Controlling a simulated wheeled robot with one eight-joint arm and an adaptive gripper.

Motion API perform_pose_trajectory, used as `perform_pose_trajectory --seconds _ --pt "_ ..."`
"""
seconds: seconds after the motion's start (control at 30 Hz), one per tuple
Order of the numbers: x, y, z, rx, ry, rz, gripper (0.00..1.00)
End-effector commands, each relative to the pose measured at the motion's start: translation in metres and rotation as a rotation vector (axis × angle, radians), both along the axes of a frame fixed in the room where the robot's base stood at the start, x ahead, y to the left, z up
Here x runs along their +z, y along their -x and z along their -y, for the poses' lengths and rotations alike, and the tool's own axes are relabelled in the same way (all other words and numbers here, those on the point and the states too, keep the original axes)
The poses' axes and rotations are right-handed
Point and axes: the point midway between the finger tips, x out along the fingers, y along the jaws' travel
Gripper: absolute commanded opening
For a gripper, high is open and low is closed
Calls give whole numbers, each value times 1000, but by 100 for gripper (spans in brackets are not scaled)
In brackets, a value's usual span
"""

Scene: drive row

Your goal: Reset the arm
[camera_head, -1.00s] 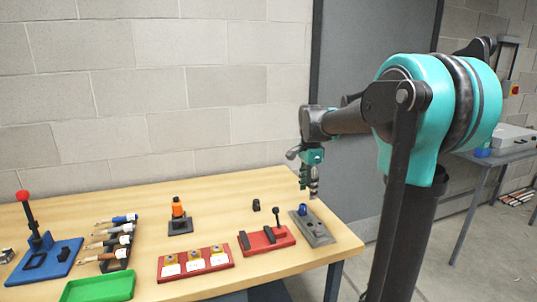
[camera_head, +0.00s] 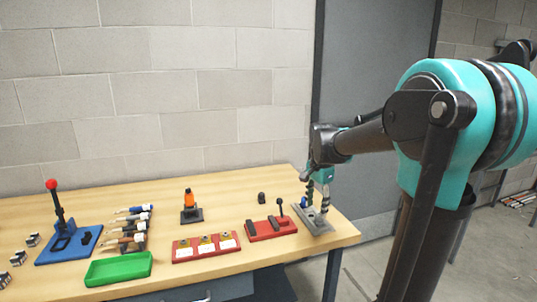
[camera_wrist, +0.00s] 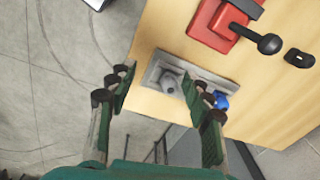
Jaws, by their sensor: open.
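My gripper (camera_head: 318,196) hangs down at the right end of the table, over a grey plate (camera_head: 325,229). In the wrist view my gripper (camera_wrist: 166,92) has its two green fingers wide apart, with nothing held between them. The grey plate (camera_wrist: 158,72) lies below the fingers and carries a grey knob-like part (camera_wrist: 169,84) and a blue piece (camera_wrist: 220,100). The blue piece is partly behind the right finger. I cannot tell from these views how high the fingertips are above the plate.
A red base with a black-knobbed lever (camera_head: 270,234) stands left of the plate. A small black piece (camera_head: 262,198) is behind it. Farther left on the table (camera_head: 225,283) are a red block (camera_head: 206,257), a green tray (camera_head: 118,279) and a blue base (camera_head: 68,256).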

Motion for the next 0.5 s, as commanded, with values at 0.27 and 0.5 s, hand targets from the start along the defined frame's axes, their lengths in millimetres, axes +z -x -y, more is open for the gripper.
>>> perform_pose_trajectory --seconds 0.27,0.5 --pt "-44 50 11 281 25 87 50" --pt "-110 131 24 698 114 209 50"
